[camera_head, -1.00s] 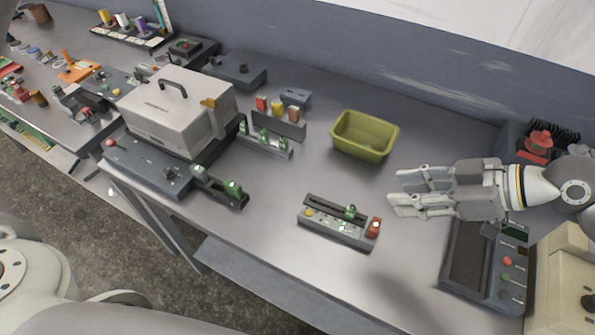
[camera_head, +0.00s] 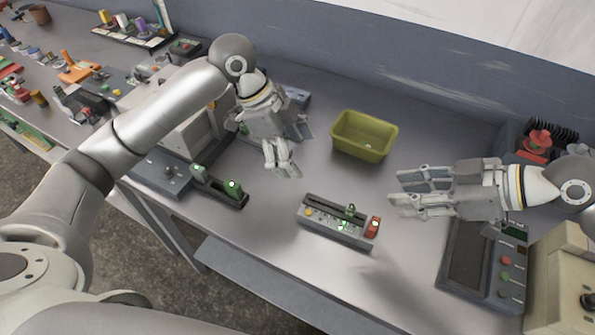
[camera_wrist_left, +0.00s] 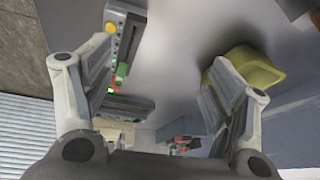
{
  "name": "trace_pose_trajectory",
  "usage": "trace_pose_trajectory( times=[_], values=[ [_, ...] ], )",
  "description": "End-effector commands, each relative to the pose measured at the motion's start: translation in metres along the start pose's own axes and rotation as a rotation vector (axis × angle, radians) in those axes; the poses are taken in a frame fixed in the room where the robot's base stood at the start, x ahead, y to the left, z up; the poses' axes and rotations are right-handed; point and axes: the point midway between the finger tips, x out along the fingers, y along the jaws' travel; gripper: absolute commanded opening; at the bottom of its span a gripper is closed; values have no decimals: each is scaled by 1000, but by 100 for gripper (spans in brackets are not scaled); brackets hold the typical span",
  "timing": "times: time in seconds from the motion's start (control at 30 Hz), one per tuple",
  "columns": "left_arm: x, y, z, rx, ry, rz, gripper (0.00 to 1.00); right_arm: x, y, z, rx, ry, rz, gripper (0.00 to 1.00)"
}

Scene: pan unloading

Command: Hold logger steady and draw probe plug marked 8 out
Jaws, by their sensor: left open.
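A grey slotted device that looks like the logger (camera_head: 318,229) lies near the table's front edge; it also shows at the top of the left wrist view (camera_wrist_left: 126,42). It carries a yellow knob, green plugs (camera_head: 350,210) and a red block (camera_head: 373,227) at its right end. No number is readable, so I cannot tell which plug is marked 8. My left gripper (camera_head: 283,172) is open and empty above the table, left of and behind the logger. My right gripper (camera_head: 394,191) has its fingers apart, empty, to the right of and behind the logger.
A yellow-green bin (camera_head: 364,135) stands behind the logger. A dark panel with coloured buttons (camera_head: 487,262) and a beige box (camera_head: 565,270) are at the right. A base with a lit green plug (camera_head: 233,188) is at the left. The table around the logger is clear.

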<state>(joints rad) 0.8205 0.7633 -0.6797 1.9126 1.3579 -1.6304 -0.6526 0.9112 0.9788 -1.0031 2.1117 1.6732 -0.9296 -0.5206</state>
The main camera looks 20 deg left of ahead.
Motion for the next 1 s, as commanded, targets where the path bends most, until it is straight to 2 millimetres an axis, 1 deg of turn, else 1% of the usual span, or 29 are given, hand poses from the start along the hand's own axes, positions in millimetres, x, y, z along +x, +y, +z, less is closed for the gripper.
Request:
trace_pose_trajectory(
  times=[0.03,0.1,0.23,0.37,0.7,0.8,0.9,1.0],
  values=[
    [8,13,-4,42,-5,44,79,0,0,0,0,0,0,36],
    [15,27,-8,89,-13,91,79,0,0,0,0,0,0,36],
    [23,41,-11,135,-21,136,79,0,0,0,0,0,0,36],
    [36,45,-10,141,-22,146,79,0,0,0,0,0,0,36],
    [95,53,-8,137,-21,144,79,0,0,0,0,0,0,36],
    [109,54,-8,136,-21,142,79,0,0,0,0,0,0,36],
    [120,55,-7,136,-22,141,79,0,0,0,0,0,0,36],
    [126,56,-8,137,-21,140,79,0,0,0,0,0,0,36]
  ],
)
